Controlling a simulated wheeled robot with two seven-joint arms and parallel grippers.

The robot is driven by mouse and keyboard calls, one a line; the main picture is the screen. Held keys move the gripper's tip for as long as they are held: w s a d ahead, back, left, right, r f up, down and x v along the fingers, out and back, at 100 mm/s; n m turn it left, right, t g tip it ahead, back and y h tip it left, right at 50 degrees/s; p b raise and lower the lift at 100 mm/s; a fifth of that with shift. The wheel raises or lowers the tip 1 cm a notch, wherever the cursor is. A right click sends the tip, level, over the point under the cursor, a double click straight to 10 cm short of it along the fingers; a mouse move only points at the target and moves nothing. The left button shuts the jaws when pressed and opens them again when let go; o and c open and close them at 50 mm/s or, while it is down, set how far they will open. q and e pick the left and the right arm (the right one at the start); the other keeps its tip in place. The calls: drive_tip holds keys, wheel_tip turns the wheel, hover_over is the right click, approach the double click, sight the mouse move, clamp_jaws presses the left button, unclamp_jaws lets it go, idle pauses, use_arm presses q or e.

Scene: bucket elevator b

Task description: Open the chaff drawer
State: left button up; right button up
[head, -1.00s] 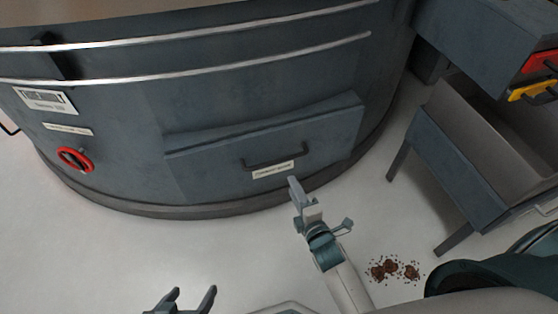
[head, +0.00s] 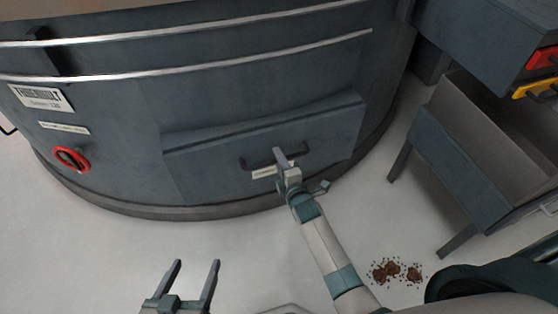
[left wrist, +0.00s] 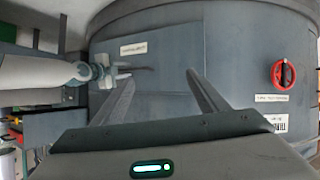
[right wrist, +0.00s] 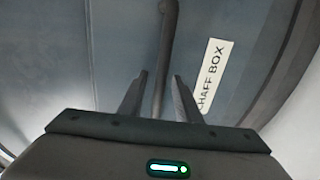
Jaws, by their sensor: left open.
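The chaff drawer (head: 215,165) is a grey-blue panel low on the large round drum, and it looks shut. Its dark bar handle (head: 252,161) is at the panel's middle, with a white label (head: 263,172) below it. In the right wrist view the label (right wrist: 214,78) reads "CHAFF BOX". My right gripper (head: 279,153) is at the handle's right part. In the right wrist view its fingers (right wrist: 158,92) stand apart on both sides of the handle bar (right wrist: 167,40); contact cannot be told. My left gripper (head: 197,264) is open and empty, in front of the drum.
A red knob (head: 72,159) sits on the drum at left. At right stands a grey open bin on legs (head: 458,165), below a unit with red and yellow handles (head: 540,90). Brown debris (head: 395,271) lies on the floor. The pale floor (head: 120,250) in front is clear.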

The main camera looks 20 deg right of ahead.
clamp_jaws()
idle(0.3)
